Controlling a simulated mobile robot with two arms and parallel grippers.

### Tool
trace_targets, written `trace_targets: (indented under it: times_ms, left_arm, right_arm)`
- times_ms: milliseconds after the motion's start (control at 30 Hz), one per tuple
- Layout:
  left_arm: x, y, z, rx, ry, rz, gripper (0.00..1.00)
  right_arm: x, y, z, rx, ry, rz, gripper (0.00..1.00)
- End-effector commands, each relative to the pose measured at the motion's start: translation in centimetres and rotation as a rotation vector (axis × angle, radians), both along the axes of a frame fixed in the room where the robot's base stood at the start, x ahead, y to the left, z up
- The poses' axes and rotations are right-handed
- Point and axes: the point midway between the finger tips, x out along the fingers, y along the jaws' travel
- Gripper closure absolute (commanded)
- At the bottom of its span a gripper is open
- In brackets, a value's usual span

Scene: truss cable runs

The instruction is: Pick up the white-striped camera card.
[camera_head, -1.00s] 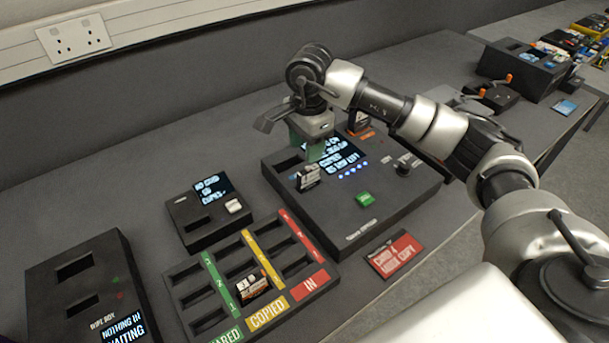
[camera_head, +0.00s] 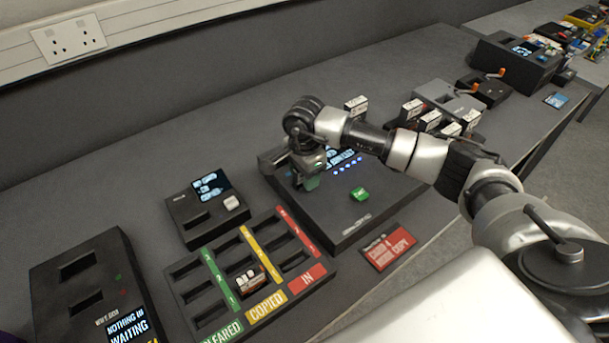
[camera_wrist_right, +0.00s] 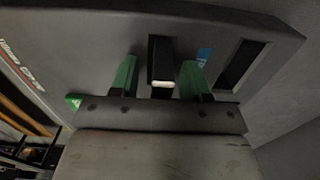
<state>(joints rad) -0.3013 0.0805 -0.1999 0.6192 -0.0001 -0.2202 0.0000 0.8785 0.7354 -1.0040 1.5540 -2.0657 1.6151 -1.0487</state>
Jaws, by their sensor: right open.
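My right gripper (camera_head: 306,180) is low over the left part of the dark copy station (camera_head: 372,203). In the right wrist view its two green fingers (camera_wrist_right: 158,78) are open, on either side of a black card (camera_wrist_right: 161,56) with a white end band. That card stands up from the station; a gap shows on both sides of it. In the head view the gripper hides it. I cannot tell for certain that it is the white-striped one. My left gripper is not in view.
The sorting tray (camera_head: 322,287) has green, yellow and red strips. A small reader (camera_head: 203,231) and a wipe box (camera_head: 70,252) stand left. A red sign (camera_head: 389,247) lies in front of the station. Several white-labelled cards (camera_head: 430,120) stand behind my arm.

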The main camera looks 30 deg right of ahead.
Motion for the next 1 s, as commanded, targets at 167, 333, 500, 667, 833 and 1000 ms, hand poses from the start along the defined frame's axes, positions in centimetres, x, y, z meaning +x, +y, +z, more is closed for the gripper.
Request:
trace_targets:
  times_ms: [167, 333, 500, 667, 833, 1000]
  left_arm:
    - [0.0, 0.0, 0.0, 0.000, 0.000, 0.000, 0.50]
    - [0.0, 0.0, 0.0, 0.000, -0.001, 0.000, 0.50]
    - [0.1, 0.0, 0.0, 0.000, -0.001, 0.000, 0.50]
    - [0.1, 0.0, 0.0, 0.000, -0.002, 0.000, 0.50]
    - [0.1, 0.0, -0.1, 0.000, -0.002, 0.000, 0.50]
    - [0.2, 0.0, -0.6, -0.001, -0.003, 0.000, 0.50]
  right_arm:
    - [0.0, 0.0, 0.0, 0.000, 0.000, 0.000, 0.55]
    - [0.0, 0.0, 0.0, 0.000, 0.000, 0.000, 0.81]
    - [0.0, 0.0, 0.0, 0.000, 0.000, 0.000, 1.00]
    - [0.0, 0.0, 0.0, 0.000, -0.001, -0.001, 1.00]
    - [0.0, 0.0, 0.4, 0.001, -0.002, 0.000, 1.00]
    - [0.1, -0.1, 1.9, 0.000, -0.005, -0.001, 1.00]
